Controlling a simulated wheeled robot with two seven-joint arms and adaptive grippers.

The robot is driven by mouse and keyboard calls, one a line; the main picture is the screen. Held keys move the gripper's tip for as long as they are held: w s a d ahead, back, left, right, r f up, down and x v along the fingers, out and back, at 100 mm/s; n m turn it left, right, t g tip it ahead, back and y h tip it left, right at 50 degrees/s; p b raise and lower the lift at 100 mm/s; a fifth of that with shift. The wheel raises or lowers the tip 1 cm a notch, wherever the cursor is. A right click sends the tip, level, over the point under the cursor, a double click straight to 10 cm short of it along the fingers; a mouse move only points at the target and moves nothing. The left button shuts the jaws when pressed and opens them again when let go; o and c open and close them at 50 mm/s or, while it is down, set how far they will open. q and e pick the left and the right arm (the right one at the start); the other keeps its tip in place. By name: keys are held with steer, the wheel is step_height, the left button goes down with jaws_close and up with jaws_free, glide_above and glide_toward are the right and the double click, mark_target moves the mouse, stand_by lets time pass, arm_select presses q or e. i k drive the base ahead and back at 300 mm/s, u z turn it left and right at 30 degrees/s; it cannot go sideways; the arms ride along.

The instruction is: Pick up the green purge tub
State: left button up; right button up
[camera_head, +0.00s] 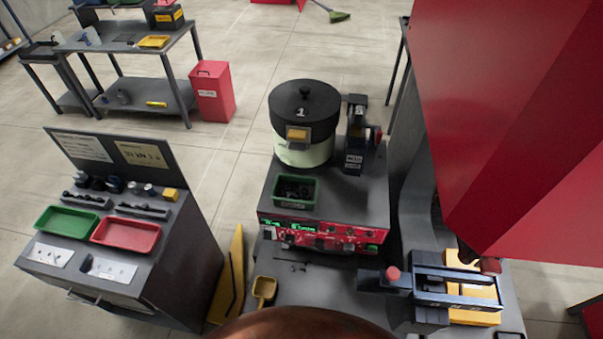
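A small green tub (293,205) sits on the front of the grey feeder stand, below the bowl. It holds dark small parts that are too small to tell apart. A shallow green tray (66,223) lies on the grey cart at the left, beside a red tray (126,234); both look empty. No label shows which green container is the purge tub. Neither of my grippers is in view.
A black-lidded bowl feeder (304,105) stands behind the green tub. A red control panel (325,235) is below it. A yellow scoop (264,289) lies at the front. A blue-and-yellow fixture (455,287) and a large red panel (510,110) fill the right.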

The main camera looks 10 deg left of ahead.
mark_target(289, 191)
steer(key=z, duration=0.9)
steer(key=k, duration=1)
steer(key=z, duration=0.05)
